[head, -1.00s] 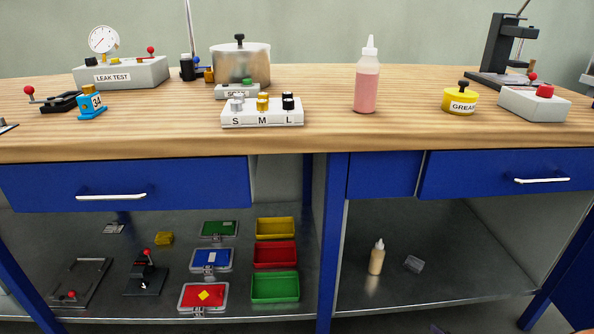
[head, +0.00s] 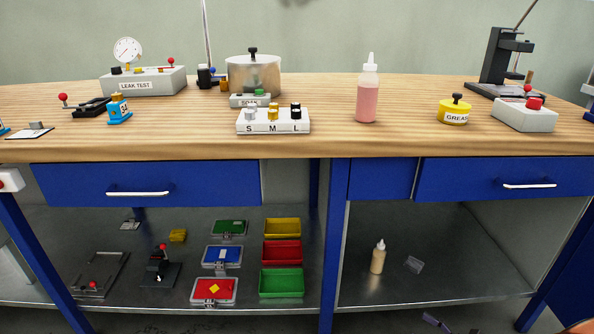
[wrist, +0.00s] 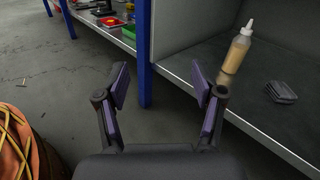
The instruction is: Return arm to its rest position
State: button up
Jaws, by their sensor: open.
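My gripper (wrist: 160,90) is open and empty in the wrist view, its two fingers spread in front of the bench's blue leg (wrist: 145,50). It is over the floor, outside the lower shelf (wrist: 265,110). In the head view a small part of my gripper (head: 435,322) shows low at the bottom edge, below the right lower shelf (head: 440,285). Most of my arm is hidden in both views.
Trays and bins, such as the green bin (head: 281,283), fill the left shelf. An orange object (wrist: 30,145) lies at the wrist view's left. The floor (wrist: 70,75) is largely clear.

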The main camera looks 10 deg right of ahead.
jog(key=s+a+r+n+g+p, duration=0.2)
jog(key=a+r+n+g+p, duration=0.4)
jog(key=r, duration=0.5)
jog(key=s+a+r+n+g+y+p, duration=0.1)
jog(key=a+r+n+g+p, duration=0.35)
jog(key=a+r, duration=0.6)
jog(key=s+a+r+n+g+p, duration=0.2)
jog(key=a+r+n+g+p, duration=0.35)
jog(key=r, duration=0.75)
jog(key=s+a+r+n+g+h+p, duration=0.1)
jog(key=s+a+r+n+h+p, duration=0.15)
jog(key=s+r+p, duration=0.35)
jog(key=s+a+r+n+g+h+p, duration=0.15)
jog(key=s+r+n+h+p, duration=0.25)
jog(key=r, duration=0.4)
jog(key=s+d+r+n+t+h+p, duration=0.1)
jog(key=s+d+r+n+h+p, duration=0.1)
jog(key=r, duration=0.5)
jog(key=s+d+r+n+t+h+p, duration=0.2)
jog(key=s+r+h+p, duration=0.2)
jog(key=s+r+p, duration=0.2)
jog(key=shift+s+d+r+p, duration=0.3)
jog(key=shift+r+p, duration=0.3)
jog(key=shift+p, duration=0.8)
